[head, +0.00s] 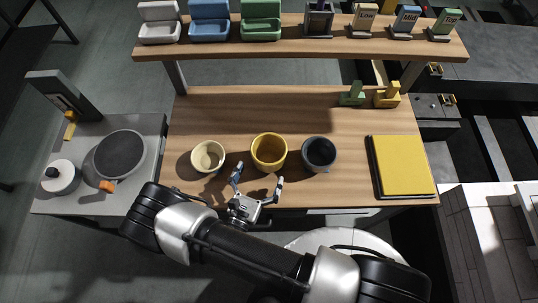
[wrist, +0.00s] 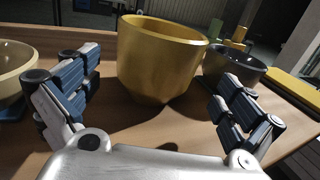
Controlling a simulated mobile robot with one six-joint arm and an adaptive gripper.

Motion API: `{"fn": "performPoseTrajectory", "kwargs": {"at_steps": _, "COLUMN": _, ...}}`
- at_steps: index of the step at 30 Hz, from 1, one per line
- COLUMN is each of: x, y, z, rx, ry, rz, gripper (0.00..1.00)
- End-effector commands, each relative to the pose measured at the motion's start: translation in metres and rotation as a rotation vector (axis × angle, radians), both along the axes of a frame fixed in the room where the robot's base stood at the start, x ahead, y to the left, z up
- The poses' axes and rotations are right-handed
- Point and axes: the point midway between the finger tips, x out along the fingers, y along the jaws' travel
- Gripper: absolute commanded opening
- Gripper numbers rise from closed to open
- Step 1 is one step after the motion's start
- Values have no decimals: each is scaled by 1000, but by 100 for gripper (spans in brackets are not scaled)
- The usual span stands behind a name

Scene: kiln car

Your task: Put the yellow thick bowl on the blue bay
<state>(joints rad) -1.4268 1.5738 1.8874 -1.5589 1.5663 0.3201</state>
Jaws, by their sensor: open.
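The yellow thick bowl (head: 268,166) stands upright on the wooden table, between a cream bowl and a dark one. My gripper (head: 259,180) is open and empty on the near side of the yellow bowl, its fingers pointing towards it. In the wrist view the yellow bowl (wrist: 160,65) stands ahead, between the spread fingers (wrist: 155,100) and apart from them. A blue open box (head: 209,22) and a blue sign reading "Mid" (head: 405,20) are on the raised shelf. I cannot tell whether either marks the blue bay.
The cream bowl (head: 207,158) is close left of my gripper, the dark bowl (head: 319,153) close right. A yellow slab (head: 404,166) lies at the table's right. The raised shelf (head: 300,47) spans the back. Pale blocks (head: 490,230) are at lower right. The table behind the bowls is mostly clear.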

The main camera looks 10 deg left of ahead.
Motion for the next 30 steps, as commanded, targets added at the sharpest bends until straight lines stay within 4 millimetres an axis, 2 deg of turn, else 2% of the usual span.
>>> {"fn": "performPoseTrajectory", "kwargs": {"at_steps": 3, "x": 16, "y": -3, "z": 0, "rx": 0, "ry": -1, "rz": -3, "gripper": 100}}
{"fn": "performPoseTrajectory", "kwargs": {"at_steps": 10, "x": 31, "y": -5, "z": -1, "rx": 0, "ry": 0, "rz": -4, "gripper": 100}}
{"fn": "performPoseTrajectory", "kwargs": {"at_steps": 18, "x": 69, "y": -9, "z": -4, "rx": 1, "ry": 0, "rz": -4, "gripper": 100}}
{"fn": "performPoseTrajectory", "kwargs": {"at_steps": 27, "x": 74, "y": -9, "z": -3, "rx": -1, "ry": -1, "rz": 0, "gripper": 100}}
{"fn": "performPoseTrajectory", "kwargs": {"at_steps": 30, "x": 74, "y": -9, "z": -3, "rx": -1, "ry": -1, "rz": 0, "gripper": 94}}
